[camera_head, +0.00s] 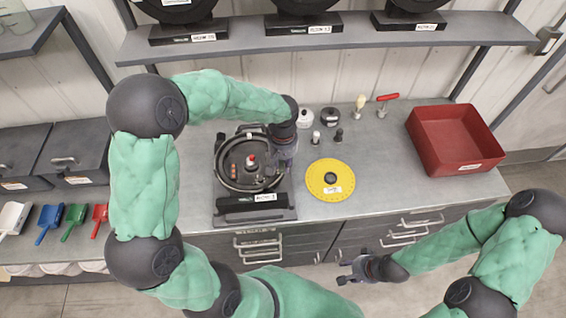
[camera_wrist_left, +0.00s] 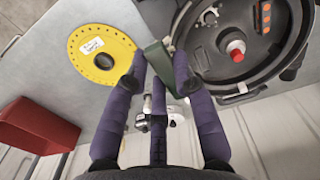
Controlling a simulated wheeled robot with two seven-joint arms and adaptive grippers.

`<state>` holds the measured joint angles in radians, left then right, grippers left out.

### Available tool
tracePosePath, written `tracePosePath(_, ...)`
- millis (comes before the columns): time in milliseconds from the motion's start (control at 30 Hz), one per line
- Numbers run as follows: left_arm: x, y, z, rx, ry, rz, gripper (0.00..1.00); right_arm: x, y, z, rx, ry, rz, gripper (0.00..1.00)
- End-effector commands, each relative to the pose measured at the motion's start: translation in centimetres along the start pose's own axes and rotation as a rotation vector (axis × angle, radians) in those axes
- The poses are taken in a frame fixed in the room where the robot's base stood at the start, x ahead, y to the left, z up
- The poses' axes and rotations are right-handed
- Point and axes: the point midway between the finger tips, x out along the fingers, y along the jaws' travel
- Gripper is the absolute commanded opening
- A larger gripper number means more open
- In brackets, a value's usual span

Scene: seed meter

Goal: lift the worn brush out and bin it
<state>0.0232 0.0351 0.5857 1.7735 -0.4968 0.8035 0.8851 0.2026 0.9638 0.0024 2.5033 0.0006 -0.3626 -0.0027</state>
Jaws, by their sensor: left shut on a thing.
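The seed meter (camera_head: 224,176) is a round black housing on the bench, with a red-tipped hub (camera_wrist_left: 236,52) in its middle. My left gripper (camera_head: 284,164) is over the meter's right edge. In the left wrist view its purple fingers (camera_wrist_left: 160,62) are shut on a dark green strip (camera_wrist_left: 156,60), which I take to be the worn brush. The strip shows beside the housing rim; whether it touches the meter is unclear. A red open bin (camera_head: 437,152) stands at the bench's right end. My right gripper (camera_head: 346,272) is empty in front of the drawers, its fingers apparently apart.
A yellow disc (camera_head: 322,190) lies right of the meter. Small knobs and pots (camera_head: 330,116), a pale-handled tool (camera_head: 360,103) and a red-handled tool (camera_head: 388,98) stand behind it. A shelf (camera_head: 350,37) overhangs the back. Coloured scoops (camera_head: 74,218) hang at the left.

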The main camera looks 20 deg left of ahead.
Motion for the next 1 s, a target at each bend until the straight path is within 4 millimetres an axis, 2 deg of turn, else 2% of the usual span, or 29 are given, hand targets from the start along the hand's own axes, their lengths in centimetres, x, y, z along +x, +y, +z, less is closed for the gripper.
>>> tracePosePath(1000,-4.1,0.0,0.0,0.000,0.001,0.001,0.04,-2.4,-0.9,0.1,0.000,0.000,0.000,0.40)
